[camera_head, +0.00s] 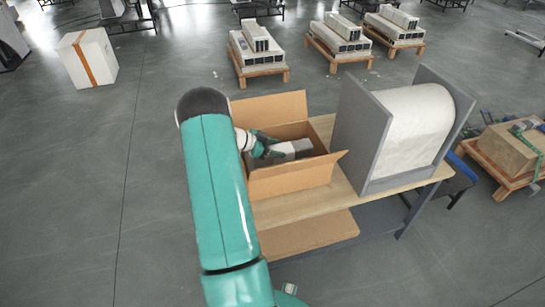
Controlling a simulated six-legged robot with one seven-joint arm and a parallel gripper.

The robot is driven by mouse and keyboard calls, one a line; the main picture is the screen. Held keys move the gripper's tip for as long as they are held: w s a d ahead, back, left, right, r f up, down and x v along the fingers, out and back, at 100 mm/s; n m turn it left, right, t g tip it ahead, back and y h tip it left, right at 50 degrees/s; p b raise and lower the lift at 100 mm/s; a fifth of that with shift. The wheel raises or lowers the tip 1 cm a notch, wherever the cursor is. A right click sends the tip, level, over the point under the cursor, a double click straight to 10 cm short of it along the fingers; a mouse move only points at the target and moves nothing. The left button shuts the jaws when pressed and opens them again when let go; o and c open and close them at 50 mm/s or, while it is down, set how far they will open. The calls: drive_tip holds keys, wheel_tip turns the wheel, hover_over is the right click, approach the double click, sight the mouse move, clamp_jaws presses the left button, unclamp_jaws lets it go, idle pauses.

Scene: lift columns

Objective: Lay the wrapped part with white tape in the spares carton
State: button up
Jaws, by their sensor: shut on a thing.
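An open cardboard spares carton (290,180) stands on a wooden-topped bench, its flaps spread outward. My gripper (272,152) is inside the carton's opening, at the left half. It is shut on a small grey wrapped part (291,148), which extends to the right inside the carton walls. A paler band shows on the part, but it is too small to tell whether it is white tape. The carton's front wall hides the floor of the carton, so I cannot tell whether the part touches it. My arm hides the carton's left side.
A large white roll (415,125) stands between grey side panels (362,135) right of the carton. The bench top (290,207) is bare in front. A white box with orange tape (88,58) and loaded pallets (257,62) stand on the floor behind.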

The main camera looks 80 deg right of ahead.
drive_tip(key=shift+w+a+f, duration=0.1)
drive_tip(key=shift+w+f, duration=0.25)
drive_tip(key=shift+f, duration=0.1)
drive_tip(key=shift+w+f, duration=0.15)
drive_tip(key=shift+f, duration=0.75)
drive_tip(key=shift+w+f, duration=0.1)
drive_tip(key=shift+f, duration=0.8)
drive_tip(key=shift+f, duration=0.6)
drive_tip(key=o, duration=1.4)
